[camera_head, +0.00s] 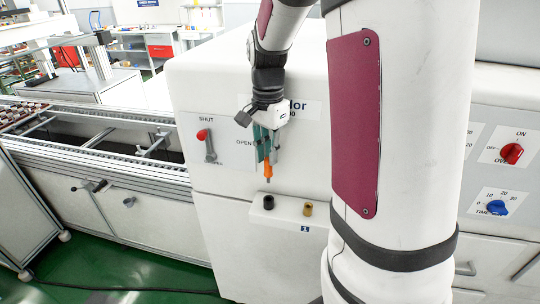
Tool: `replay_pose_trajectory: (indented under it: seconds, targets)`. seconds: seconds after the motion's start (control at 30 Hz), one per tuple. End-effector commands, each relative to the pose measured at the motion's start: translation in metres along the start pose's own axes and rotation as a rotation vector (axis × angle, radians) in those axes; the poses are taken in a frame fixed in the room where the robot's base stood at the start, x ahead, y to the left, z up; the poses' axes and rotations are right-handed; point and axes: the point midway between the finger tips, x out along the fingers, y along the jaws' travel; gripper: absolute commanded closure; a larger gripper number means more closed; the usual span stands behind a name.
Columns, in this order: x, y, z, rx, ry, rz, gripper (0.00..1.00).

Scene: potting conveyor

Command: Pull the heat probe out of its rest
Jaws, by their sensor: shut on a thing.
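My gripper (264,155) points down in front of the white machine and is shut on the heat probe (267,171). The probe's orange part and its thin dark tip show below the fingers; its upper part is hidden between them. The probe hangs about upright. On a white ledge (287,217) below are a black socket (268,202) and a brass-coloured socket (307,209). The probe's tip shows above the black socket, with a small gap between them in this view. Which socket is the probe's rest cannot be told for sure.
A red-knobbed SHUT/OPEN lever (208,146) is left of my gripper. A red knob (511,153) and a blue time dial (497,208) are at the right. A conveyor (100,140) runs at the left. My arm hides the machine's middle.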

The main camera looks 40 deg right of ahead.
Motion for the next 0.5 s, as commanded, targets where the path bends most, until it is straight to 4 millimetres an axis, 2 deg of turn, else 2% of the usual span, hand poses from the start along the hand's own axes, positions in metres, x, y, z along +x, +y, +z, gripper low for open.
replay_pose_trajectory:
  seconds: [0.5]
  targets:
    - [-0.039, 0.001, 0.000, -0.002, 0.001, -0.002, 1.00]
